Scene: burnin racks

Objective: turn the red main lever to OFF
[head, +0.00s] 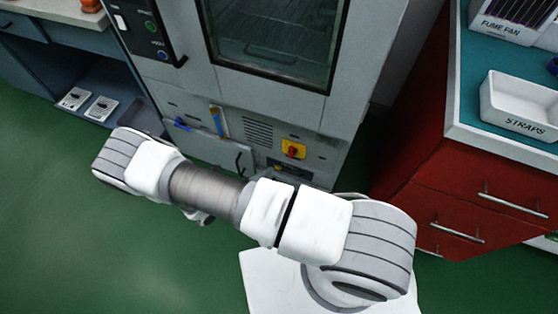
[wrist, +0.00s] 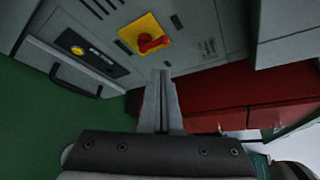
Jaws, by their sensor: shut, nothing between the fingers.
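The red main lever (head: 292,152) sits on a yellow square plate (head: 299,144) low on the front of the grey cabinet (head: 230,114). In the wrist view the red lever (wrist: 153,44) shows on its yellow plate (wrist: 136,27), with its handle pointing to the right. My gripper (wrist: 161,75) is shut and empty. Its fingertips appear just below the lever in the wrist view; I see no contact. In the head view my gripper is hidden behind my arm. The lever's position markings are too small to read.
A dark panel with a yellow button (wrist: 77,50) and a black handle (wrist: 75,82) are left of the lever. A red drawer unit (head: 440,195) stands to the right, bearing a white STRAPS tray (head: 520,105). The green floor (head: 60,240) at left is clear.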

